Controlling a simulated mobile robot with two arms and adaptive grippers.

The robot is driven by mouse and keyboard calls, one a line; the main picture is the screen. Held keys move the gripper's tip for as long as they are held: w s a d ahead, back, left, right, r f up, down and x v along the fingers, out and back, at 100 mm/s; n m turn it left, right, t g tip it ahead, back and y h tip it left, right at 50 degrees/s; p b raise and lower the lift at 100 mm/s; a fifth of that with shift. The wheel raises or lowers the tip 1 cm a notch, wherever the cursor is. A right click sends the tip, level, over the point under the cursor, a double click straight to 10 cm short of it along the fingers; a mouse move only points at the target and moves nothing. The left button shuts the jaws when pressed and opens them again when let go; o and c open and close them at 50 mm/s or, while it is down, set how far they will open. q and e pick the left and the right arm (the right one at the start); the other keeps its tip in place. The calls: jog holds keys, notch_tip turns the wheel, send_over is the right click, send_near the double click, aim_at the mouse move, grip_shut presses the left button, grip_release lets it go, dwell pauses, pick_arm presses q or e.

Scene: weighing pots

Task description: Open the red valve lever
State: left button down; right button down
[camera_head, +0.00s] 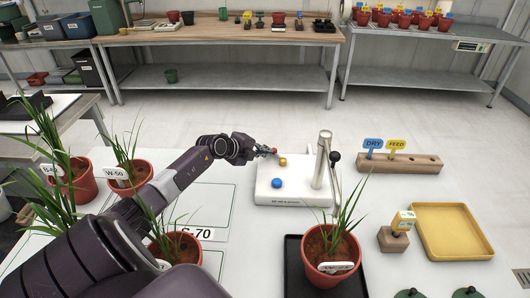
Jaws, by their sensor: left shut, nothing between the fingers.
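A white block-shaped unit (262,193) stands on the white table, with a silver upright column (323,160) and a black-knobbed handle (335,158) at its right. A small red part (274,151) shows at its back left; its shape is too small to tell whether it is the lever. A yellow knob (283,162) and a blue knob (277,183) sit in front of it. My left gripper (264,150) is shut and empty, its tips right beside the red part; I cannot tell if they touch. My right gripper is not in view.
A potted plant (330,262) stands on a black tray in front of the unit. More potted plants (128,172) stand left, near my left arm. A wooden block with DRY and FEED tags (412,165) and a yellow tray (453,232) are at right.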

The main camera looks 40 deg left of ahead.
pick_arm(q)
jog(key=shift+w+a+r+p, duration=0.1)
jog(key=shift+w+r+p, duration=0.1)
jog(key=shift+w+p, duration=0.45)
jog(key=shift+f, duration=0.1)
jog(key=shift+w+a+f+b, duration=0.2)
jog(key=shift+w+b, duration=0.1)
jog(key=shift+w, duration=0.1)
jog(key=shift+w+d+m+h+b, duration=0.1)
jog(key=shift+w+m+h+b, duration=0.15)
jog(key=shift+m+h+b, duration=0.3)
jog(key=shift+w+d, duration=0.1)
jog(key=shift+w, duration=0.15)
jog(key=shift+w+r, duration=0.1)
jog(key=shift+w, duration=0.1)
